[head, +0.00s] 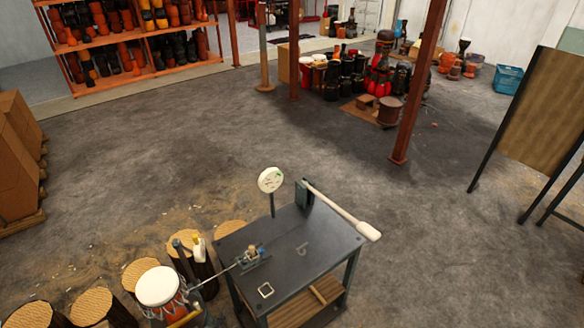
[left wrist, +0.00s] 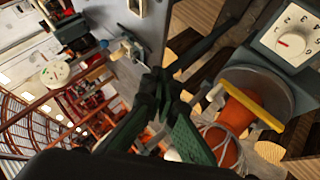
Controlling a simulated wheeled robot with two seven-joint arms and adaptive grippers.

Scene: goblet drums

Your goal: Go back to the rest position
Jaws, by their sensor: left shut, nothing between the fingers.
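My left gripper (left wrist: 158,82) shows in the left wrist view with its dark green fingers together, empty. I cannot clearly make it out in the head view. A goblet drum with a white head (head: 158,287) stands at the lower left of the head view, beside the work cart (head: 300,240). In the left wrist view its orange, roped body (left wrist: 238,112) is right of the fingers, apart from them as far as I can tell. A numbered dial (left wrist: 292,42) shows at upper right there. My right gripper is in neither view.
The cart carries a round gauge on a post (head: 271,180), a pale bar (head: 342,208) overhanging its edge and a small clamp (head: 252,256). Log stumps (head: 92,304) stand around the drum. A drum rack (head: 130,45), rusty posts (head: 418,85) and a board stand (head: 545,110) lie beyond open floor.

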